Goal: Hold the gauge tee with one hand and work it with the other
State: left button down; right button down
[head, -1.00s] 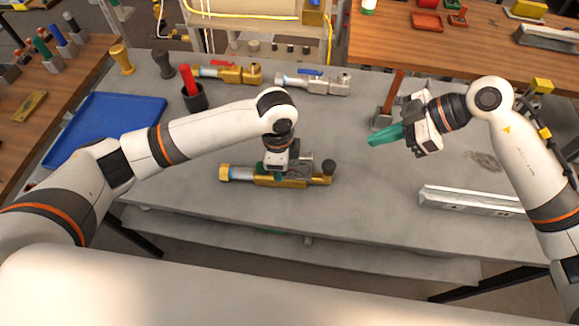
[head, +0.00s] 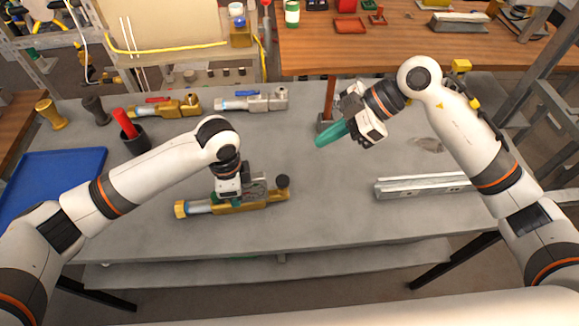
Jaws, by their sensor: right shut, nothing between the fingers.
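A brass fitting with a steel middle part and a black knob, which I take as the gauge tee (head: 262,199), lies lengthwise on the grey bench left of centre. My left gripper (head: 234,200) points down onto its middle from above. Its green fingertips are mostly hidden against the fitting, so I cannot tell whether they grip it. My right gripper (head: 330,134), with teal fingers, is shut and empty. It is held to the upper right of the fitting, clear of it, and points left.
Behind lie a red-handled brass valve (head: 166,109) and a blue-handled valve (head: 252,101). A dark cup (head: 137,143) holds a red tool. A blue tray (head: 52,180) is at left, a metal rail (head: 422,187) at right. The bench's centre is clear.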

send_over(279, 179)
jog(key=d, duration=0.3)
notch_tip(279, 179, down, 7)
jog(key=shift+a+f, duration=0.1)
jog(key=shift+f, duration=1.9)
jog(key=shift+f, duration=0.1)
